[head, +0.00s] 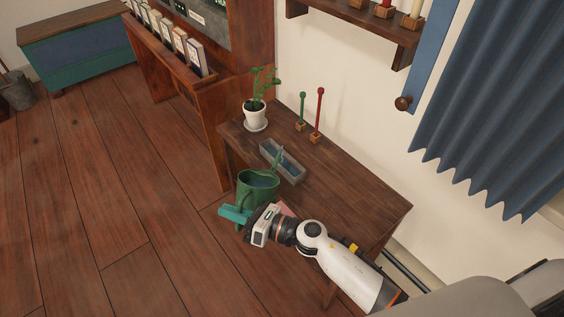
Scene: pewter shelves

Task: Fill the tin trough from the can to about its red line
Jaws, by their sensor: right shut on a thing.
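The green watering can (258,182) is at the near left edge of the wooden table, with dark bluish contents showing in its open top. The trough is long and narrow and sits on the table just beyond the can. Its inside looks bluish; I cannot make out the red line or the water level. I cannot tell whether water is flowing. My left gripper is out of view.
A potted plant (255,114) on a saucer stands at the table's far end. A green peg (302,110) and a red peg (319,112) stand near the wall. A flat pinkish thing (287,209) lies partly hidden behind my right arm. The table's right part (370,200) is clear.

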